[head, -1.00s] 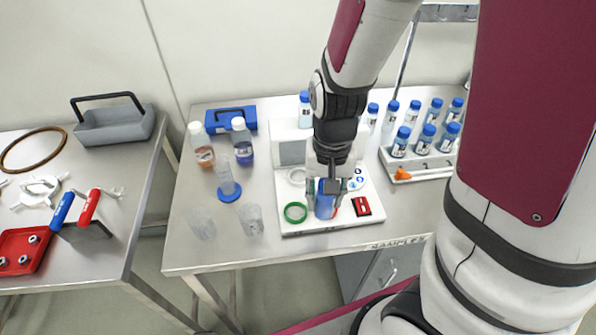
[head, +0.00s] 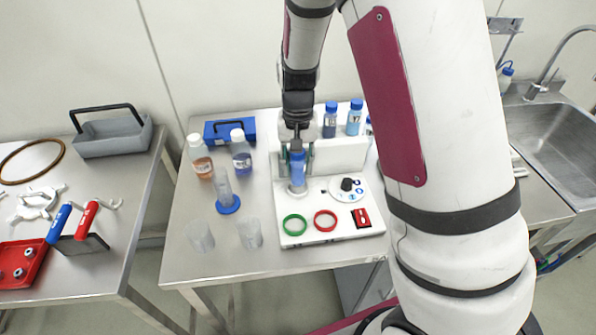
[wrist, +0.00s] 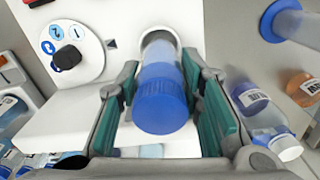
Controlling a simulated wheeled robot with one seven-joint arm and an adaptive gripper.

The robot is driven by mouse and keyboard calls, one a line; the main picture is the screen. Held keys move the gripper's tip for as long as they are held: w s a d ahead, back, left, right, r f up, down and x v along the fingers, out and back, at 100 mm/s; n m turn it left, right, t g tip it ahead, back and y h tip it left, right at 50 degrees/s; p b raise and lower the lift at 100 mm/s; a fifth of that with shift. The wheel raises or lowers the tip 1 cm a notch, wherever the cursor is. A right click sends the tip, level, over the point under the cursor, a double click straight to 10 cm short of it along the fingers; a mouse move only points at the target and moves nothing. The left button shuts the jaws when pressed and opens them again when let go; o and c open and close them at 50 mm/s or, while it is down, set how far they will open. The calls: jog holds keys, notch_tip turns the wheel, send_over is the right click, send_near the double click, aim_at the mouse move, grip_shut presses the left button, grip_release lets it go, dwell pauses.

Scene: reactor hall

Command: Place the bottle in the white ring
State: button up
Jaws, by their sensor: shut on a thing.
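The bottle (head: 298,171), with a blue cap, is upright in my gripper (head: 297,152) at the left of the white board (head: 312,238). In the wrist view my gripper (wrist: 165,105) has its teal-padded fingers on either side of the bottle (wrist: 161,100). The white ring (wrist: 160,38) shows around the far, lower end of the bottle. The bottle's base appears to be at or inside this ring; the contact itself is hidden.
On the board are a green ring (head: 295,225), a red ring (head: 325,221), a black knob (head: 347,184) and a red switch block (head: 361,217). Labelled bottles, clear beakers (head: 250,235) and a cylinder on a blue base (head: 228,204) stand to the left.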

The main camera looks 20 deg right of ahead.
aim_at(298, 173)
jog(key=shift+f, duration=1.55)
jog(key=shift+f, duration=0.1)
jog(key=o, duration=1.2)
notch_tip(298, 173, up, 12)
jog(key=shift+r+b, duration=0.15)
jog(key=shift+b, duration=0.2)
jog(key=shift+s+r+n+t, duration=0.85)
jog(key=shift+s+r, duration=1.75)
jog(key=shift+s, duration=1.1)
jog(key=shift+s+r+n+t, duration=0.6)
jog(key=shift+s+r+t, duration=0.4)
jog(key=shift+s+r, duration=2.15)
jog(key=shift+s+r+n+t, duration=0.85)
jog(key=shift+s+r, duration=1.2)
jog(key=shift+s, duration=2.2)
